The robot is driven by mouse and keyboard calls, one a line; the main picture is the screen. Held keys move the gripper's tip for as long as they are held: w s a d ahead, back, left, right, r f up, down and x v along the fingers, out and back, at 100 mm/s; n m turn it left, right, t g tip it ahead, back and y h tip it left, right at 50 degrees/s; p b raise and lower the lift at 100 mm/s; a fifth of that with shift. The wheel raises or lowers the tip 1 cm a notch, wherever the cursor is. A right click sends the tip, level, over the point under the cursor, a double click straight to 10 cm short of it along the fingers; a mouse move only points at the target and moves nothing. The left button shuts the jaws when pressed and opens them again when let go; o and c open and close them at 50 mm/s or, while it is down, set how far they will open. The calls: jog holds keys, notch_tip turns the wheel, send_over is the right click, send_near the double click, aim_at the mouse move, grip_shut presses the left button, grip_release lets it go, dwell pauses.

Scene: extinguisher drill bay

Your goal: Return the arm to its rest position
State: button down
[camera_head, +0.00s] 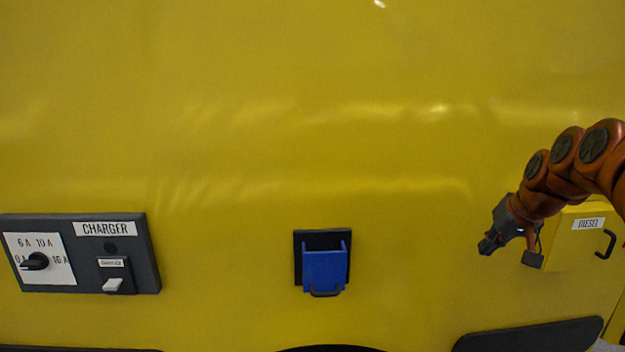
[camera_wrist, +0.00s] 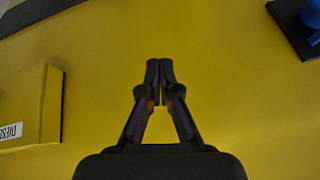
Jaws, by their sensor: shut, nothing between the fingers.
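My gripper (camera_head: 487,246) is at the right of the head view, at the end of my orange arm, which reaches in from the right edge. It is in front of the yellow wall (camera_head: 230,130), just left of the yellow box labelled DIESEL (camera_head: 570,245). In the wrist view the two dark fingers of my gripper (camera_wrist: 160,66) are together at the tips, with nothing between them. Only yellow surface shows beyond the tips.
A dark CHARGER panel (camera_head: 140,262) with a knob (camera_head: 36,261) and a white switch (camera_head: 112,285) is at the left. A blue holder (camera_head: 324,267) on a black plate is in the middle. The DIESEL box has a black handle (camera_head: 607,244). Yellow wall between holder and gripper is bare.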

jog(key=s+a+f+n+g+p, duration=0.1)
jog(key=s+a+f+g, duration=0.25)
jog(key=s+a, duration=0.7)
jog(key=s+a+f+n+g, duration=0.15)
jog(key=s+a+f, duration=0.5)
jog(key=s, duration=0.65)
jog(key=s+a+f+g+h, duration=0.1)
jog(key=s+a+f+g, duration=0.1)
jog(key=s, duration=1.1)
jog(key=shift+s+f+m+p, duration=0.35)
jog(key=shift+f+p, duration=0.1)
jog(key=shift+f, duration=0.35)
